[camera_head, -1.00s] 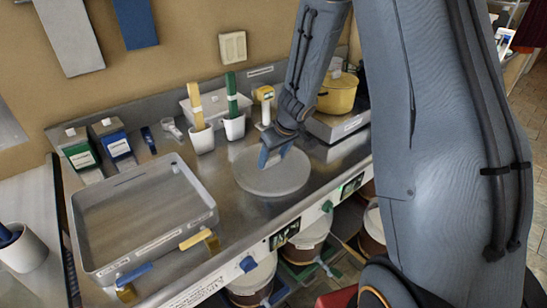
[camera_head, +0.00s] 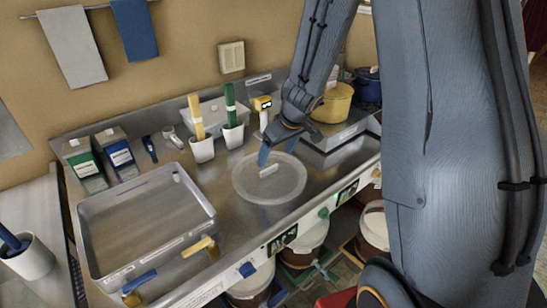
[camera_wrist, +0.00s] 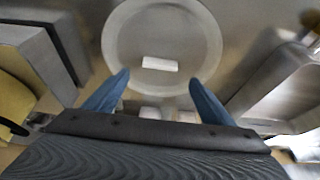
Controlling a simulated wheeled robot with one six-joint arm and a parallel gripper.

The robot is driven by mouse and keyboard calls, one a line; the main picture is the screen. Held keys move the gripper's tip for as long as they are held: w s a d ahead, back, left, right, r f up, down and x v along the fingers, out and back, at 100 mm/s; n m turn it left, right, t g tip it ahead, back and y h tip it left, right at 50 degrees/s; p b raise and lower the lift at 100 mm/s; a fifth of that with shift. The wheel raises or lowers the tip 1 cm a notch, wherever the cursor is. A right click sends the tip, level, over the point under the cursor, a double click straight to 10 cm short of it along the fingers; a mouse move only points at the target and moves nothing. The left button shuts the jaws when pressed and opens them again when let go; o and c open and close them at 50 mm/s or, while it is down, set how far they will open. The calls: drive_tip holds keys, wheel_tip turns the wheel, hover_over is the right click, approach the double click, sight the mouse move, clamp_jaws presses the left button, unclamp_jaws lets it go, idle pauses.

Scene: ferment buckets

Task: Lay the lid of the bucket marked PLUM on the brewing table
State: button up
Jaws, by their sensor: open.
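A round pale grey lid (camera_head: 250,185) lies flat on the steel brewing table (camera_head: 232,232), right of the large tray. Its small white handle bar (camera_head: 269,171) faces up and is uncovered. My gripper (camera_head: 278,152) has blue fingers spread open and empty, just above and behind the handle. In the wrist view the lid (camera_wrist: 128,62) lies beyond my open gripper (camera_wrist: 159,79), with the handle in front of the gap between the fingers. Buckets (camera_head: 302,245) stand under the table; I cannot read PLUM on any of them.
White cups (camera_head: 202,150) holding yellow and green sticks stand behind the lid. A yellow pot (camera_head: 333,105) sits on a raised plate at right. Cartons (camera_head: 82,160) stand at the back left.

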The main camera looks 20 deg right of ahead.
drive_tip(key=shift+s+d+r+m+t+h+p, duration=0.7)
drive_tip(key=shift+r+t, duration=0.4)
drive_tip(key=shift+r, duration=3.3)
drive_tip(key=s+a+m+g, duration=0.2)
drive_tip(key=s+m+g, duration=0.1)
drive_tip(key=s, duration=1.5)
drive_tip(key=shift+s+a+r+g, duration=0.2)
drive_tip(key=shift+a+g, duration=0.1)
drive_tip(key=shift+g, duration=0.1)
wheel_tip(320, 180, down, 10)
drive_tip(key=g+b, duration=0.1)
drive_tip(key=b, duration=0.8)
drive_tip(key=shift+f, duration=0.25)
drive_tip(key=shift+w, duration=0.1)
